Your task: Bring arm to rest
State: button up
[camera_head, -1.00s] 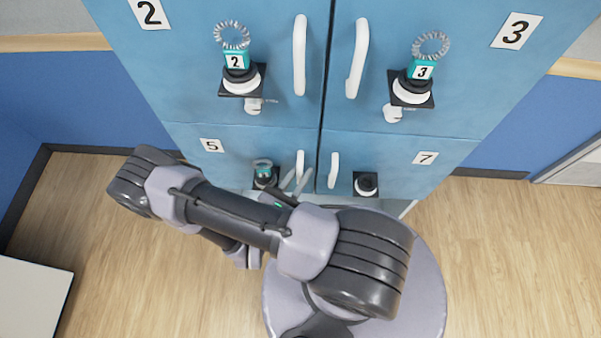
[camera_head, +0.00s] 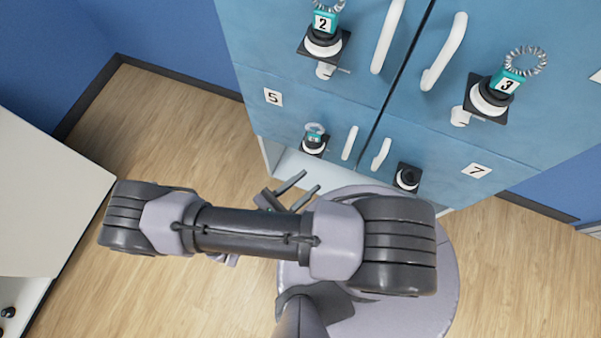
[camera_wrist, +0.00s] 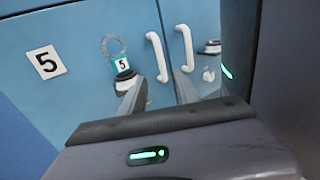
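My gripper (camera_head: 303,190) is in front of the lower part of a blue locker cabinet (camera_head: 350,95), partly hidden behind my own arm in the head view. Its two fingers stand apart with nothing between them. In the wrist view my gripper (camera_wrist: 158,92) also shows its fingers apart, pointing at the lower doors. My arm is folded across the lower middle of the head view, apart from the cabinet as far as I can see.
The cabinet doors carry white handles (camera_head: 388,36) and black-and-white magnet locks (camera_head: 490,97) with numbered teal tags and coil rings. Door 7's lock (camera_head: 408,177) has no tag. A white table (camera_head: 45,190) stands at the left. Wooden floor (camera_head: 150,115) is clear between.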

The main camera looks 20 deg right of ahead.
jog(key=shift+v, duration=0.75)
notch_tip(320, 180, up, 32)
jog(key=w+d+m+g+y+b, duration=0.1)
jog(key=m+y+b, duration=0.2)
jog(key=m+y, duration=1.5)
jog(key=m, duration=0.8)
jog(key=shift+w+r+m+y, duration=0.25)
jog(key=shift+w+m+y, duration=0.05)
jog(key=shift+w+m, duration=0.1)
jog(key=shift+d, duration=0.1)
